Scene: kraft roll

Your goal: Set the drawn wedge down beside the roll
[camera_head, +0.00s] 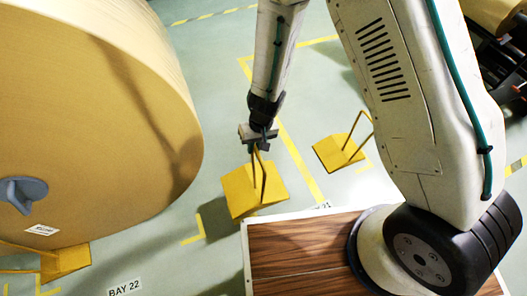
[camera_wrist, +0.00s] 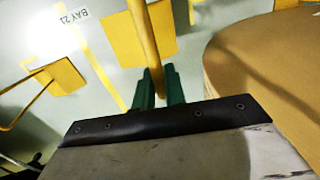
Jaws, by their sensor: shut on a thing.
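My gripper (camera_head: 261,146) is shut on the upright handle of a yellow wedge (camera_head: 251,192). In the wrist view, the green fingers of my gripper (camera_wrist: 159,78) sit on either side of the yellow handle, and the held wedge (camera_wrist: 122,40) shows beyond them. The held wedge is to the right of the big kraft roll (camera_head: 90,110), apart from it. I cannot tell whether its underside touches the floor. The roll also shows at the right of the wrist view (camera_wrist: 270,65).
Another yellow wedge (camera_head: 336,152) with a handle stands on the floor to the right. A third wedge (camera_head: 66,262) is at the roll's lower edge. My wood-topped deck (camera_head: 300,250) is in front. Yellow floor lines and a BAY 22 label (camera_head: 125,288) mark the green floor.

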